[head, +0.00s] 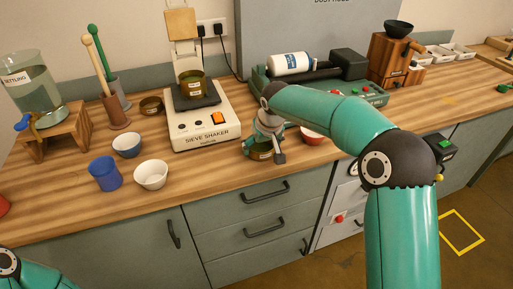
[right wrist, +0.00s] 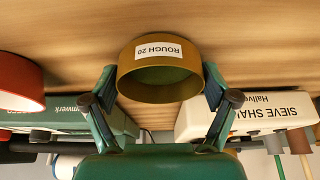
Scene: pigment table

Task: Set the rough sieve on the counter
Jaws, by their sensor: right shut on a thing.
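The rough sieve (right wrist: 160,70) is a brass-coloured ring with a label reading "ROUGH 20". In the right wrist view, which is upside down, it sits between the two fingers of my right gripper (right wrist: 160,98), which is shut on it. In the head view the sieve (head: 261,152) is partly hidden by my right gripper (head: 264,146). It is at the front part of the wooden counter (head: 215,172), right of the sieve shaker. I cannot tell whether it touches the wood. My left gripper is out of view; only a bit of my left arm shows.
The sieve shaker (head: 204,128) holds another brass sieve (head: 192,86). A red bowl (head: 311,136) stands close right of my gripper. A brown sieve-like ring (head: 151,106), a blue cup (head: 105,174) and a white bowl (head: 151,175) are left. Bare counter lies before the shaker.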

